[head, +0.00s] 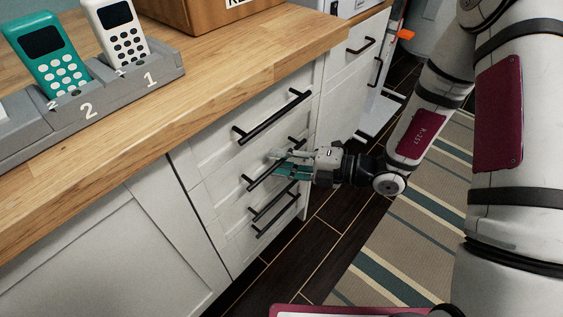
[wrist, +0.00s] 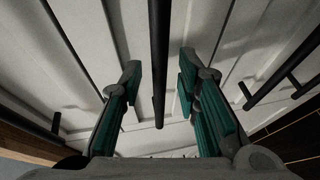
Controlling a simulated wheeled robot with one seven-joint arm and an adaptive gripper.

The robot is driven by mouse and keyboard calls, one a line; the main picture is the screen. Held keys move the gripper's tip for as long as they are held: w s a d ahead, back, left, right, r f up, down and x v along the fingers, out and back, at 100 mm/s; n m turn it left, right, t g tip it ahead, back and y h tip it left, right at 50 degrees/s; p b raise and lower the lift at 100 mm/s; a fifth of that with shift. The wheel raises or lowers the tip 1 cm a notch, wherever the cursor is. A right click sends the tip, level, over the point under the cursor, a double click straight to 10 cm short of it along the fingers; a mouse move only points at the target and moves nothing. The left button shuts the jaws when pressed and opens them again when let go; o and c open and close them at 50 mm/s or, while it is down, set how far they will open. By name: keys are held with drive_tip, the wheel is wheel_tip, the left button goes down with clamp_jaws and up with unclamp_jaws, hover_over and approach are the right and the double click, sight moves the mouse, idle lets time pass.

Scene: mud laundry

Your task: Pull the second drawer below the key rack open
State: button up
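A wooden box (head: 208,12) with a partly cut-off label beginning "KE" stands on the counter, probably the key rack. Below it is a stack of white drawers with black bar handles. The second drawer's handle (head: 257,182) is partly hidden behind my gripper (head: 283,164). In the wrist view, my gripper (wrist: 160,85) is open, with its teal-padded fingers on either side of a black handle bar (wrist: 159,50). Neither finger appears to touch the bar. I cannot tell how far the fingertips reach past it. The drawer front looks closed.
The top drawer handle (head: 272,117) is above my gripper and lower handles (head: 273,206) are below it. The wooden counter (head: 215,75) overhangs the drawers and holds a grey dock (head: 120,95) with handsets. A striped rug (head: 400,240) lies on the dark floor.

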drive_tip(key=shift+a, duration=0.15)
drive_tip(key=shift+c, duration=0.2)
clamp_jaws()
